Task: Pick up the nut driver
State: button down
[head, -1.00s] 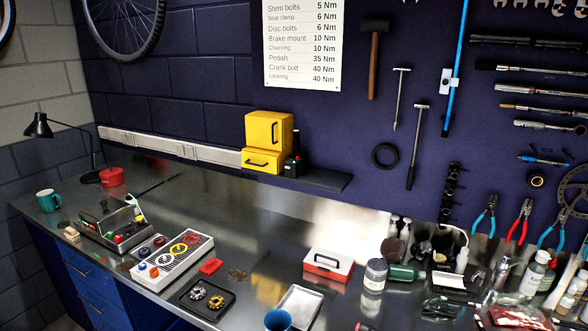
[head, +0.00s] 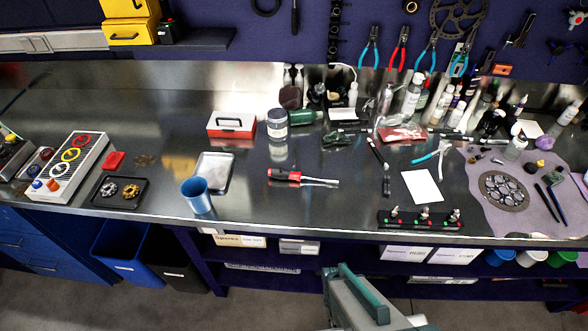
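A driver with a red and black handle (head: 284,176) and a thin metal shaft lies on the steel bench top, near the middle of the head view. It looks like the nut driver; its tip is too small to make out. The handle points left and the shaft points right. My gripper (head: 356,292) shows at the bottom of the view, grey with teal edges, in front of the bench and apart from the driver. Its fingers cannot be made out clearly enough to tell whether they are open.
A blue cup (head: 196,195) and a metal tray (head: 214,171) stand left of the driver. A white card (head: 422,187), teal-handled pliers (head: 432,153) and a black rack (head: 420,220) lie to the right. A red and white box (head: 231,126) stands behind. Bare steel surrounds the driver.

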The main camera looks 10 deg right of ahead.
jog(key=c, duration=1.9)
grip_release()
jog(key=o, duration=1.2)
